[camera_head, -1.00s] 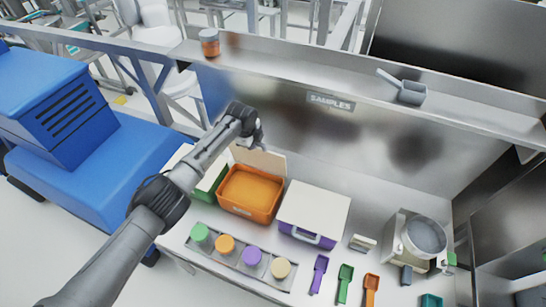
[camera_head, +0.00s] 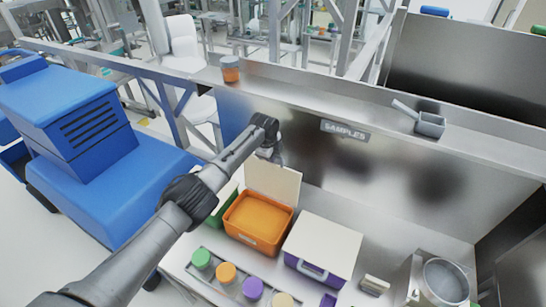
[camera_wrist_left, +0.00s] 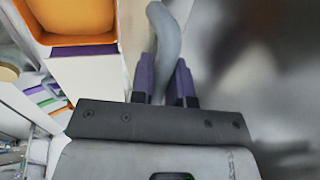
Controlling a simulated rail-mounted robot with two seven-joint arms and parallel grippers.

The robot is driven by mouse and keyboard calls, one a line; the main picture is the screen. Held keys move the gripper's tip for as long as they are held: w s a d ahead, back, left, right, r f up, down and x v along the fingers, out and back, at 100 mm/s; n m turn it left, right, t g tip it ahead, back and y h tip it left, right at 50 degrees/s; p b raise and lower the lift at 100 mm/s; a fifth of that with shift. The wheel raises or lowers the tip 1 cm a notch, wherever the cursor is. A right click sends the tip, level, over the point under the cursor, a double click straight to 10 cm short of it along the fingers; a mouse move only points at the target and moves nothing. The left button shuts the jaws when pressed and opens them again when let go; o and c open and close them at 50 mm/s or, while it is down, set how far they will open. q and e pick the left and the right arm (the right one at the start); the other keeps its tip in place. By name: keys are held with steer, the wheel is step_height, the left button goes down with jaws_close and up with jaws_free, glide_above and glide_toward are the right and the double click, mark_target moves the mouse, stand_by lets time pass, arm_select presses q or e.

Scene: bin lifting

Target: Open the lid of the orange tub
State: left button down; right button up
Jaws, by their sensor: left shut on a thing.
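The orange tub (camera_head: 258,239) stands on the bench with its inside exposed. Its cream lid (camera_head: 274,184) stands up roughly vertical along the back edge. My left gripper (camera_head: 269,157) is at the lid's top edge. In the left wrist view its purple fingers (camera_wrist_left: 164,82) are shut on a pale grey curved piece (camera_wrist_left: 166,40), which looks like the lid's handle. The tub's orange rim (camera_wrist_left: 78,40) shows at the upper left there. My right gripper is not in view.
A purple tub with a closed white lid (camera_head: 323,245) stands right of the orange tub. A green tub (camera_head: 222,208) is partly hidden behind my left arm. Colour-capped jars (camera_head: 226,272) stand in front. The steel back wall (camera_head: 400,165) rises behind.

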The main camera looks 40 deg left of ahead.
arm_select(q)
steer(key=c, duration=1.1)
jaws_free()
steer(key=shift+r, duration=0.1)
steer(key=shift+s+r, duration=0.15)
steer(key=shift+r, duration=0.45)
steer(key=b+v, duration=0.1)
steer(key=v, duration=1.1)
steer(key=shift+r, duration=0.25)
